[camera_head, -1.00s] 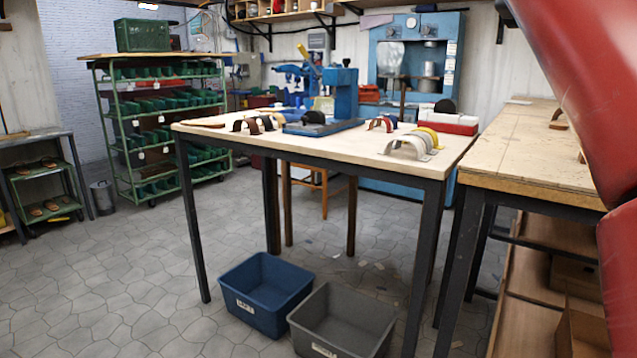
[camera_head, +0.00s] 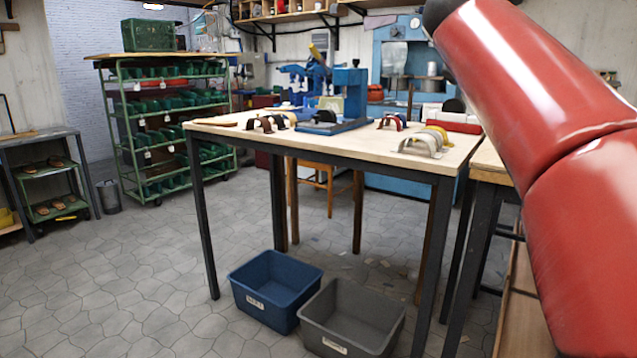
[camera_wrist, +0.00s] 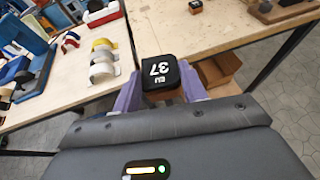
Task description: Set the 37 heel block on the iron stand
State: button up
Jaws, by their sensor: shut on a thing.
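My gripper (camera_wrist: 159,88) is shut on the 37 heel block (camera_wrist: 159,72), between two purple fingers in the wrist view. The block has a black top marked EU 37 in white and a brown lower part. It is held over the gap and edges between two wooden tables. The gripper and block are out of the head view. I cannot pick out the iron stand for certain. A blue press (camera_head: 347,92) with a blue base and a dark rounded part stands on the middle table.
The middle table (camera_head: 225,130) carries several arched straps (camera_head: 425,143). Another small dark block (camera_wrist: 195,5) lies on the right-hand table (camera_wrist: 215,25). A blue bin (camera_head: 262,310) and a grey bin (camera_head: 365,312) stand on the floor in front. A green rack (camera_head: 122,130) stands back left.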

jog(key=w+a+f+n+t+y, duration=0.15)
jog(key=w+a+f, duration=0.25)
jog(key=w+f, duration=0.45)
jog(key=w+a+f+n+t+y, duration=0.1)
jog(key=w+a+f+n+y, duration=0.3)
jog(key=f, duration=0.7)
jog(key=w+a+f+t+y, duration=0.1)
jog(key=w+a+f, duration=0.2)
jog(key=w+f, duration=0.55)
jog(key=s+a+f+n+y, duration=0.1)
jog(key=s+a+f, duration=0.1)
jog(key=f, duration=1.2)
jog(key=s+a+f+n+y, duration=0.1)
jog(key=a+f+n, duration=0.15)
jog(key=f, duration=1.25)
jog(key=s+d+f+y, duration=0.1)
jog(key=s+d+f, duration=0.1)
jog(key=s+f, duration=0.6)
jog(key=s, duration=0.4)
jog(key=shift+s+d, duration=0.2)
jog(key=shift+d, duration=0.05)
jog(key=shift+t, duration=0.25)
